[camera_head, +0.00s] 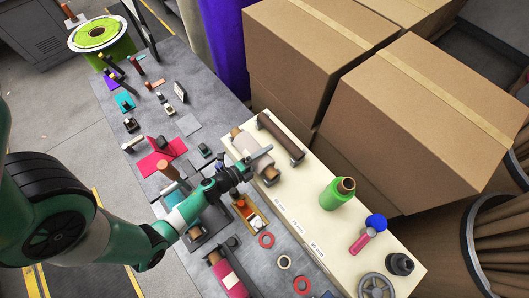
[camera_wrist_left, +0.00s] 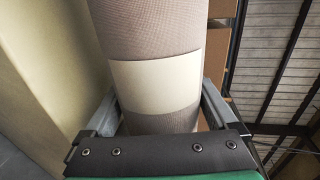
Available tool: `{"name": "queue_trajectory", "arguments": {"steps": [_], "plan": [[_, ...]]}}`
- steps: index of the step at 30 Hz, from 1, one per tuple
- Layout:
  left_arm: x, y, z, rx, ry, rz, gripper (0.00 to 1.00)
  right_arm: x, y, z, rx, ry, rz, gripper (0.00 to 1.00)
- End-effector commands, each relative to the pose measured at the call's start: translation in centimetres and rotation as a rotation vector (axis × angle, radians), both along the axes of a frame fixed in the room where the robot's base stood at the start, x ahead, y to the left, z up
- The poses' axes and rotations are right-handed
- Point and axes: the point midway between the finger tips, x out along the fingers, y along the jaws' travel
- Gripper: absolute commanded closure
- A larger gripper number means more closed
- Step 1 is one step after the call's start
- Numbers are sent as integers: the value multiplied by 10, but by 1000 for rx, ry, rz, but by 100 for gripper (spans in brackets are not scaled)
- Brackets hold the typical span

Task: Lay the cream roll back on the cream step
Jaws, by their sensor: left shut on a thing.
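The cream roll (camera_head: 246,144) is a pale beige-taupe roll. In the left wrist view it (camera_wrist_left: 155,80) shows a cream band around taupe material. My left gripper (camera_head: 256,163) is shut on it, with one finger on each side. The roll is over the far end of the cream step (camera_head: 292,205), beside a dark brown roll; I cannot tell whether it touches the step. The gripper hides part of its middle in the head view. My right gripper is not in view.
The dark brown roll (camera_head: 279,136) lies on the step. A green roll (camera_head: 337,194) stands upright there, with a blue-and-pink tool (camera_head: 368,233) nearer. Large cardboard boxes (camera_head: 420,110) rise behind the step. A magenta roll (camera_head: 230,278) and several small items cover the grey table.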

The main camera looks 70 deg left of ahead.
Motion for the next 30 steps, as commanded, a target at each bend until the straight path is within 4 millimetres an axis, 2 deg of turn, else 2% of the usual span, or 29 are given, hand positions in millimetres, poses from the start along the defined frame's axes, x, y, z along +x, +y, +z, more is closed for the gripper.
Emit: {"name": "queue_trajectory", "arguments": {"steps": [30], "plan": [[0,0,-9,1,-2,0,97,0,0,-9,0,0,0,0]]}}
